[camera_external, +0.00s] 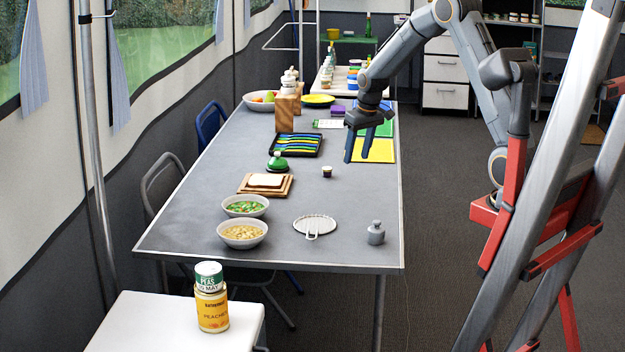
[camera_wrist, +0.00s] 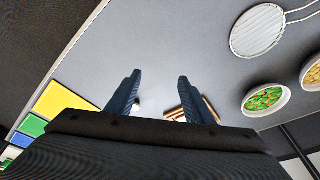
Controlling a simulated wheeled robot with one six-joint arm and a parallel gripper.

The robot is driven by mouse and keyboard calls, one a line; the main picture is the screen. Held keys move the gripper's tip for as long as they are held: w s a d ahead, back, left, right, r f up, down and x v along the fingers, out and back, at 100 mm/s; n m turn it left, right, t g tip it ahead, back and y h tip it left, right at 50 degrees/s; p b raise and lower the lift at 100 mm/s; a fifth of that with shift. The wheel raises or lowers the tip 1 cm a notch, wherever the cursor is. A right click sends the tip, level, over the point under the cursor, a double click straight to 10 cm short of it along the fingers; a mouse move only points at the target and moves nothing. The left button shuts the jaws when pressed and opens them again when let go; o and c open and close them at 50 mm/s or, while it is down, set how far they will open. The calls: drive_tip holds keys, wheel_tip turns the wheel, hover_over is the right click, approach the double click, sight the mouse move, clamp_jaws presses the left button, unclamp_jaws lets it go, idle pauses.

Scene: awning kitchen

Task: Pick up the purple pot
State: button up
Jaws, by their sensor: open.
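A small dark pot with a pale top (camera_external: 327,171) stands upright on the grey table (camera_external: 300,190), right of the bread board. Its colour is too dark to tell surely as purple. A small purple block-like thing (camera_external: 338,109) lies farther back; its shape is unclear. In the wrist view, my two fingers (camera_wrist: 160,78) are spread apart. A small pale spot beside the left finger may be the pot's top, mostly hidden.
A wooden board with bread (camera_external: 265,185), a green-topped bell-like thing (camera_external: 278,162) and a black tray (camera_external: 294,145) are nearby. Bare table surrounds the pot.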

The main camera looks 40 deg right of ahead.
drive_tip(key=t+b, duration=0.2)
drive_tip(key=b, duration=0.1)
approach(329, 169)
drive_tip(key=w+f, duration=0.1)
drive_tip(key=shift+p+x, duration=0.5)
drive_tip(key=shift+x, duration=3.55)
drive_tip(key=shift+s, duration=0.1)
drive_tip(key=shift+c, duration=0.4)
drive_tip(key=c, duration=1)
